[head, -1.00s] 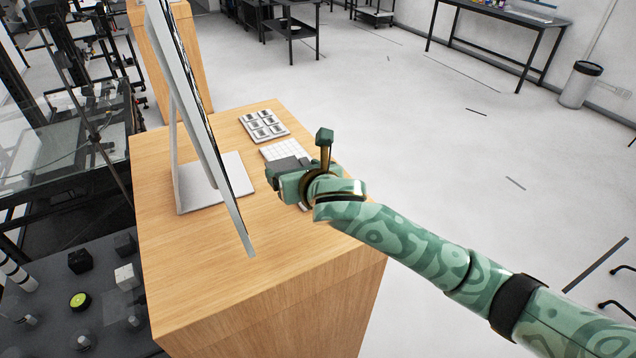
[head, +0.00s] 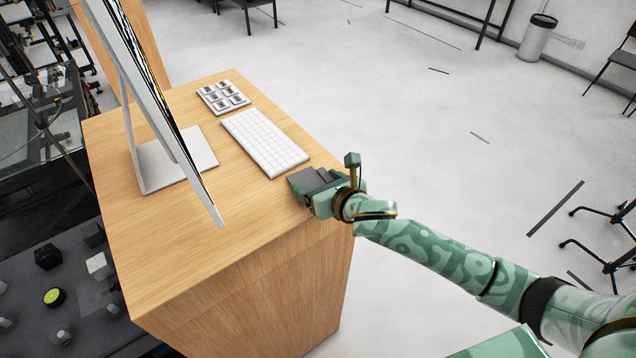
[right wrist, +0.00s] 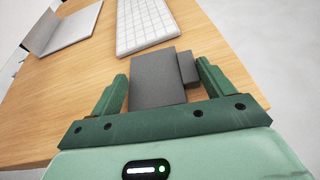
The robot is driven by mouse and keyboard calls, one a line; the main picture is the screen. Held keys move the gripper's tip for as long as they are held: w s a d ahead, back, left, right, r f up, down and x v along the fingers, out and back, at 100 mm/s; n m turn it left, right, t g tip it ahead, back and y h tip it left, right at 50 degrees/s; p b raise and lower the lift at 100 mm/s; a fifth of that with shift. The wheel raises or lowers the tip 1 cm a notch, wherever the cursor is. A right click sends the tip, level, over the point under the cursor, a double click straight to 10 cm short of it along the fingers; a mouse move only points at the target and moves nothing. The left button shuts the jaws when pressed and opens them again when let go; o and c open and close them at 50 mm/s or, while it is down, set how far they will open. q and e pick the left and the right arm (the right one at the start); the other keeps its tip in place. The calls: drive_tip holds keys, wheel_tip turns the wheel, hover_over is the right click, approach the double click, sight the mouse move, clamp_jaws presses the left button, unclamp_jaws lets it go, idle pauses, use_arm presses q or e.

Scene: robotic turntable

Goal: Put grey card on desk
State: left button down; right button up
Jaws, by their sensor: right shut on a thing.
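My right gripper (head: 318,184) is shut on the grey card (right wrist: 152,80), a flat dark grey piece that sticks out beyond the fingers. A smaller dark grey block shows beside it in the right wrist view, against the right finger. In the head view the card (head: 303,181) is at the right edge of the wooden desk (head: 215,265), just below the near end of the keyboard. I cannot tell whether the card touches the desk top. My left gripper is not in view.
A white keyboard (head: 265,142), a pad of several square keys (head: 222,97) and a monitor (head: 150,95) on a silver stand (head: 180,160) are on the desk. The near part of the desk top is bare. Open floor lies to the right.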

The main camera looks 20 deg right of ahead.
drive_tip(key=o, duration=0.9)
drive_tip(key=shift+s+r, duration=0.1)
drive_tip(key=shift+s, duration=0.1)
drive_tip(key=v, duration=1.1)
drive_tip(key=shift+s+p, duration=0.3)
drive_tip(key=shift+p, duration=0.1)
drive_tip(key=shift+d+r, duration=0.1)
